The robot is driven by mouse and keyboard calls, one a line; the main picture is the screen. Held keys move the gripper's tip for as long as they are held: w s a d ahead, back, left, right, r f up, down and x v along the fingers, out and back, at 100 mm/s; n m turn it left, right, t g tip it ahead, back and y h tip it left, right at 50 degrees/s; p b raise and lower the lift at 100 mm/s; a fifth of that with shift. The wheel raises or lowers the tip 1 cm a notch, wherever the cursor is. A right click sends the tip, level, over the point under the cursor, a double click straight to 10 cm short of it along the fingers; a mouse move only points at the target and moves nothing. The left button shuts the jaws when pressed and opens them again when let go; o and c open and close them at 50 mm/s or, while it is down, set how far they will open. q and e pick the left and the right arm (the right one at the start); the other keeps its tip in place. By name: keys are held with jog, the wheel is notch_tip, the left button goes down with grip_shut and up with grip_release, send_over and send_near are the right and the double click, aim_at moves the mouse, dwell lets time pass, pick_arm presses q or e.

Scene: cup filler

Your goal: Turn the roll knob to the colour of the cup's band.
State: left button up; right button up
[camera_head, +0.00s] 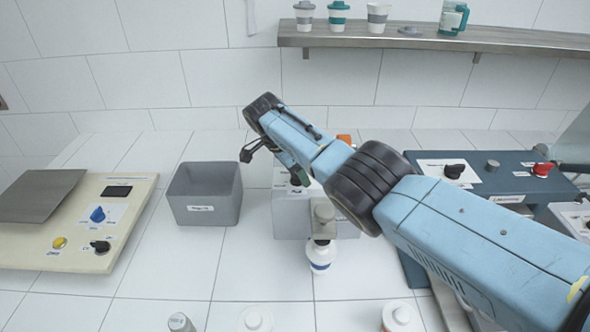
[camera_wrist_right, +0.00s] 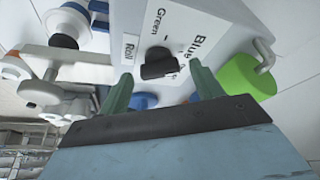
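A white cup (camera_head: 320,252) with a blue band stands upright under the grey nozzle (camera_head: 324,212) of the filler (camera_head: 290,218) in the head view. The wrist view shows the filler's pale panel with the black roll knob (camera_wrist_right: 158,63), a "Roll" label and the words "Green" and "Blue". The knob's exact pointing direction is unclear. My right gripper (camera_wrist_right: 161,83) is open, its two green fingers apart on either side of the knob, with no clear contact. My left gripper is not in view.
A grey bin (camera_head: 205,195) stands left of the filler, and a beige control box (camera_head: 80,225) is further left. A dark blue console (camera_head: 490,175) is at the right. A shelf (camera_head: 430,40) holds several cups.

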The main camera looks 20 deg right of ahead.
jog(key=shift+a+r, duration=0.1)
jog(key=shift+r, duration=0.05)
jog(key=shift+a+r, duration=0.15)
jog(key=shift+r, duration=0.15)
jog(key=v, duration=1.2)
jog(key=shift+r, duration=0.2)
